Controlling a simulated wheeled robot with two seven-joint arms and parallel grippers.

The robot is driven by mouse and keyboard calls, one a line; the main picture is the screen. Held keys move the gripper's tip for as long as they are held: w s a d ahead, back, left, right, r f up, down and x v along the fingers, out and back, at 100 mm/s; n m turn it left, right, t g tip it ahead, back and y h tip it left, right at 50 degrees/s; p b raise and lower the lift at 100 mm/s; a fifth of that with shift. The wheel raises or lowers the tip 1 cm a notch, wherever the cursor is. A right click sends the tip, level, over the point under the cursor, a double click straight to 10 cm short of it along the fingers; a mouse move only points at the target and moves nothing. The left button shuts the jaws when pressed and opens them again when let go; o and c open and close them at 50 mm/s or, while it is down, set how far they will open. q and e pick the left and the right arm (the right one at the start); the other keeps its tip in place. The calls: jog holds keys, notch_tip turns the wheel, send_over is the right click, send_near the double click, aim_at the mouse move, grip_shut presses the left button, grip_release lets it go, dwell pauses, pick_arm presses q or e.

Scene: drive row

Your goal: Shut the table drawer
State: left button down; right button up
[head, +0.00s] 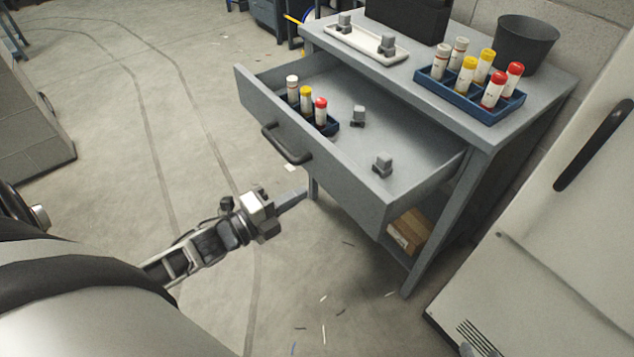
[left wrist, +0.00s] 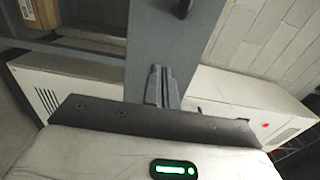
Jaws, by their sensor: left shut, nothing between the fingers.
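The table drawer (head: 352,182) is pulled well out of the grey table (head: 478,128). Its dark bar handle (head: 285,146) is on the front panel. Inside are a small blue rack (head: 327,127) of capped tubes and two small grey blocks (head: 382,166). My left gripper (head: 293,198) is shut and empty, showing just below the handle in the head view. In the left wrist view its fingers (left wrist: 162,85) are together in front of a grey panel (left wrist: 172,40), apparently the drawer front, with a dark part like the handle at the top edge. Contact cannot be told.
On the tabletop are a white tray (head: 338,43) with grey blocks, a blue rack (head: 447,92) of tubes, a black box (head: 408,15) and a dark bin (head: 526,44). A cardboard box (head: 409,231) sits on the lower shelf. A white cabinet (head: 545,260) stands at right. Floor at left is open.

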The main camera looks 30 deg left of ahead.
aim_at(329, 177)
pick_arm(q)
jog(key=x, duration=0.5)
jog(key=shift+w+d, duration=0.15)
jog(key=shift+w, duration=0.15)
jog(key=shift+w, duration=0.1)
